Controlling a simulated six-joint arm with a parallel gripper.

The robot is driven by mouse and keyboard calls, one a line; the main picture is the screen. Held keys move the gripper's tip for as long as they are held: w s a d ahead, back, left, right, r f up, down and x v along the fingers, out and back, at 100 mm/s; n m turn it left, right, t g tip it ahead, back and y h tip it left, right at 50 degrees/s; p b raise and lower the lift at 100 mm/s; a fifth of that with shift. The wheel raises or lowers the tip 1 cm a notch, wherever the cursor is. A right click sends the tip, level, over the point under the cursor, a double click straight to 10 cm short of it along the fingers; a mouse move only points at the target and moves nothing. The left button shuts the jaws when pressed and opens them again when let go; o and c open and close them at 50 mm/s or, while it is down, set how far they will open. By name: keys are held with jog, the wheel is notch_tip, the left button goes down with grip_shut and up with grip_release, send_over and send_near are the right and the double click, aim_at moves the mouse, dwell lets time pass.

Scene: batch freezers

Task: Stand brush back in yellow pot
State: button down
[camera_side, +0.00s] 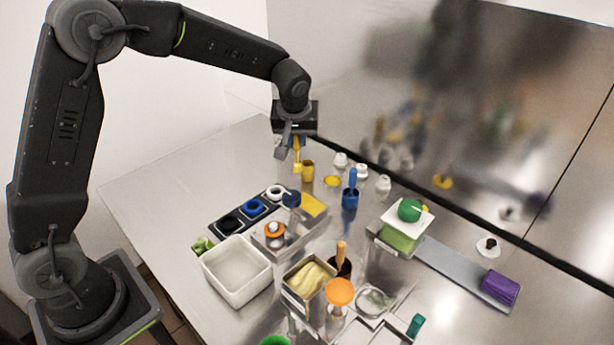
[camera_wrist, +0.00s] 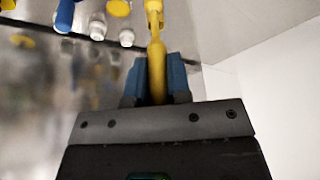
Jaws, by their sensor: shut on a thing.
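My gripper (camera_side: 297,138) is at the back left of the steel table, shut on the yellow brush (camera_side: 297,155). The brush hangs down from the fingers, roughly upright, with its lower end above and just left of the yellow pot (camera_side: 307,172). I cannot tell whether the brush touches the pot's rim. In the wrist view, the blue fingers (camera_wrist: 160,80) grip the yellow brush (camera_wrist: 157,65) by its handle. The far end of the brush runs to the top edge of that view.
A yellow disc (camera_side: 331,181) and several white bottles (camera_side: 361,170) stand right of the pot. A blue pot with a blue brush (camera_side: 350,192) is nearby.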

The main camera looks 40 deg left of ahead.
jog(key=w+a+t, duration=0.1)
jog(key=w+a, duration=0.5)
jog(key=w, duration=0.4)
jog(key=shift+y, duration=0.4)
jog(key=shift+s+a+f, duration=0.1)
jog(key=shift+f, duration=1.3)
jog(key=shift+s+a+f, duration=0.1)
jog(key=shift+f, duration=1.25)
jog(key=shift+w+f, duration=0.1)
jog(key=shift+f, duration=0.55)
jog(key=shift+f, duration=0.75)
jog(key=shift+f, duration=0.3)
jog(key=shift+f, duration=1.1)
jog(key=shift+f, duration=0.1)
